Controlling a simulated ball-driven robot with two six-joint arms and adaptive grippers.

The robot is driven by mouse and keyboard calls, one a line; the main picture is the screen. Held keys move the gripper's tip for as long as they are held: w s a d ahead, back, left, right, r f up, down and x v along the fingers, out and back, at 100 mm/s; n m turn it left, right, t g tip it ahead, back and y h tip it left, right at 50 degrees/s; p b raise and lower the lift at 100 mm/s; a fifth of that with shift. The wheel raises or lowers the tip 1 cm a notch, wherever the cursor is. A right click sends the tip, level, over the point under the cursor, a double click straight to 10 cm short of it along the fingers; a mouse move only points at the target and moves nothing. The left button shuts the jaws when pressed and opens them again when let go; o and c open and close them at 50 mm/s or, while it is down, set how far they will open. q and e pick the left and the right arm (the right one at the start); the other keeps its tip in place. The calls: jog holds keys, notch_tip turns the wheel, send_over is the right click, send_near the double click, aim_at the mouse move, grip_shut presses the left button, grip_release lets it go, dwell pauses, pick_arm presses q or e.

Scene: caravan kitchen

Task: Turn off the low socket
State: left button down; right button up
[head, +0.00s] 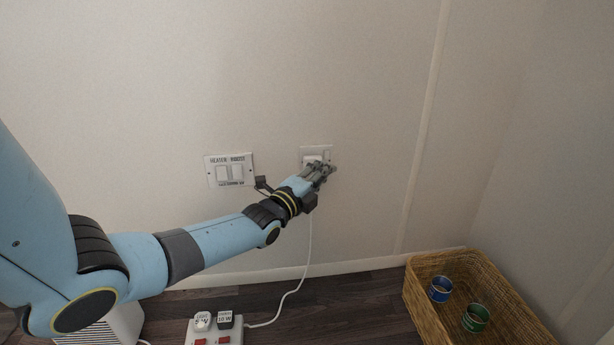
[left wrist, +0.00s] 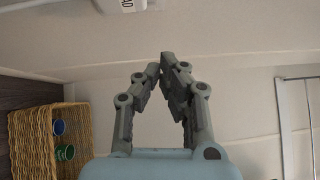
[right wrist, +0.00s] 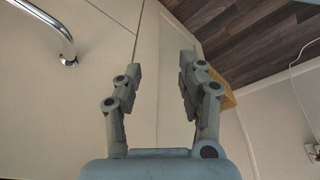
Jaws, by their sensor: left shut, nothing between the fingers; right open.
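The low socket (head: 327,153) is a pale plate on the wall, with a white plug in it and a white cord hanging down. My left gripper (head: 331,169) is shut and empty, right in front of the socket's lower right part, and hides some of it. I cannot tell whether it touches the socket. In the left wrist view the left gripper's (left wrist: 166,60) fingertips meet, and a white plug (left wrist: 122,4) shows at the top edge. My right gripper (right wrist: 160,62) is open and empty in the right wrist view, away from the socket.
A heater switch plate (head: 230,183) is left of the socket. A power strip (head: 214,333) with plugs and red switches lies on the dark floor. A wicker basket (head: 412,296) holding a blue tin (head: 440,290) and a green tin (head: 476,318) stands at right. A metal handle (right wrist: 50,35) shows in the right wrist view.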

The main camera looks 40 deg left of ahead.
pick_arm(q)
jog(key=s+p, duration=0.2)
jog(key=s, duration=0.4)
jog(key=shift+d+r, duration=0.2)
jog(key=shift+r, duration=0.05)
pick_arm(e)
jog(key=shift+g, duration=0.7)
jog(key=f, duration=0.1)
jog(key=s+d+f, duration=0.1)
jog(key=s+f, duration=0.1)
jog(key=f, duration=0.1)
jog(key=shift+s+d, duration=0.15)
jog(key=shift+d, duration=0.1)
pick_arm(q)
jog(key=shift+s, duration=0.1)
pick_arm(e)
jog(key=shift+h, duration=0.3)
